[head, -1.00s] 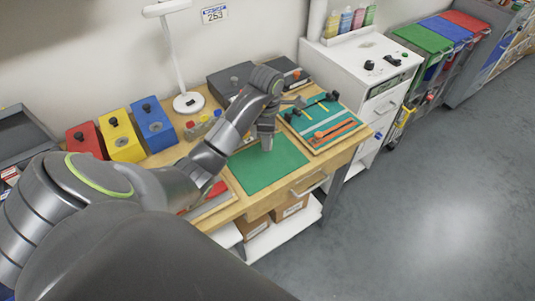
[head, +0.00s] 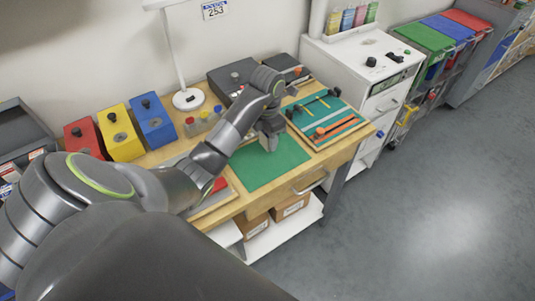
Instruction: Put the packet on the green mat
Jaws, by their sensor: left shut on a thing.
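The green mat (head: 262,168) lies flat on the wooden workbench. My left gripper (head: 269,145) points down over the mat's upper edge, its tips low and close to the surface. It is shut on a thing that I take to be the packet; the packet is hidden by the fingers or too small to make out. I cannot tell whether it touches the mat. My right gripper is not in view.
A teal tool board (head: 325,118) stands right of the mat. Red (head: 84,137), yellow (head: 121,133) and blue (head: 153,121) boxes line the back left. A lamp (head: 186,98) and a dark grey box (head: 232,80) stand behind. The mat's front part is clear.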

